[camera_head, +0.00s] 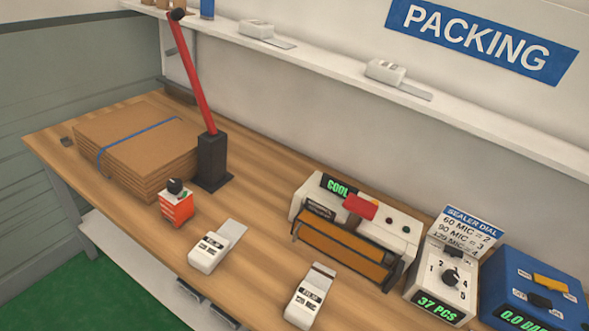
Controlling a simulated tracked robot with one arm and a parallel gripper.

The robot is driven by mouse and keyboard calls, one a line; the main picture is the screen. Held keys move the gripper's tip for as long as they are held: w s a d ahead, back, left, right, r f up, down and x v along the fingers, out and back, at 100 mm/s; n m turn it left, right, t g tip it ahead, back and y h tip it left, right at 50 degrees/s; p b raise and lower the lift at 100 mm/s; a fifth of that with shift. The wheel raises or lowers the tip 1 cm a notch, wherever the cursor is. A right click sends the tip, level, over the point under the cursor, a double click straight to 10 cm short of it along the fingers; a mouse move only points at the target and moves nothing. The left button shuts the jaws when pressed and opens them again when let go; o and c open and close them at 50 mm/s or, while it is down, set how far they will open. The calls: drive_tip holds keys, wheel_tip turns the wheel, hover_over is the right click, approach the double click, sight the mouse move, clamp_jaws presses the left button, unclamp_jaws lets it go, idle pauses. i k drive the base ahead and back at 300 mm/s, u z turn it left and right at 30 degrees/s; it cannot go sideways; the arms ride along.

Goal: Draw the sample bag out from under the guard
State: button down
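The sealer (297,204) stands at the back of the wooden bench, right of centre, with a green display reading COOL and a red tab (359,207) on top. An orange-brown panel, which looks like the guard (345,243), spans its front between dark end arms. A small dark piece (319,208) shows behind the panel's upper left; I cannot tell what it is. I cannot make out a sample bag; anything under the panel is hidden. My gripper is not in view.
Two white film-labelled dispensers (217,246) (310,297) lie in front. Left are an orange block with a black knob (177,205), a red lever on a black post (213,162) and strapped cardboard (135,146). Right are a dial box (445,283) and a blue box (535,289).

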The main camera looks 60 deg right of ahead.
sight(303, 309)
drive_tip(key=z, duration=0.95)
drive_tip(key=k, duration=1.15)
drive_tip(key=u, duration=0.55)
drive_tip(key=i, duration=1)
drive_tip(key=z, duration=0.05)
